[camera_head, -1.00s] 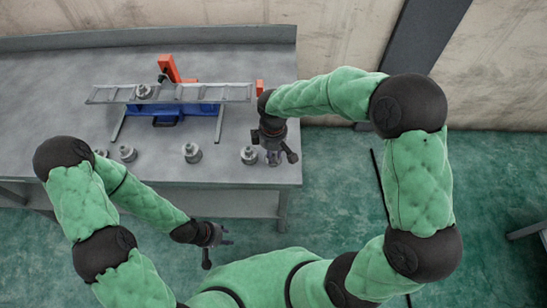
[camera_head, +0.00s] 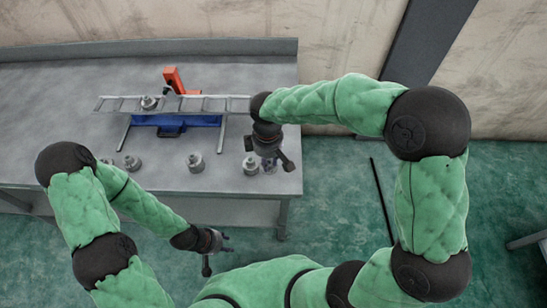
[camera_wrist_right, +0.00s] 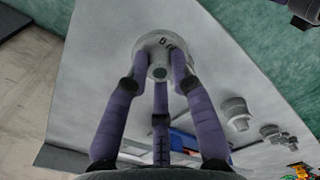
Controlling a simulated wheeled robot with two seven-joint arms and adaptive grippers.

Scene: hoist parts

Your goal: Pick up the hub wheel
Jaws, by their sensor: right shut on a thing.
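A pale round hub wheel (camera_wrist_right: 159,52) with a central hole sits between the purple fingers of my right gripper (camera_wrist_right: 161,72) in the right wrist view. The fingers are shut on it, and the grey table shows behind it. In the head view my right gripper (camera_head: 268,165) points down at the table's front right corner. A hub wheel (camera_head: 250,166) shows just left of it; I cannot tell there whether this is the held one. My left gripper (camera_head: 226,240) is empty, with its fingers apart, in front of the table's front edge.
More hub wheels (camera_head: 195,162) (camera_head: 132,162) stand in a row along the table (camera_head: 60,100). A grey ladder-like rail (camera_head: 205,104) lies over a blue base (camera_head: 175,121), with a wheel (camera_head: 149,102) on it and an orange part (camera_head: 172,78) behind.

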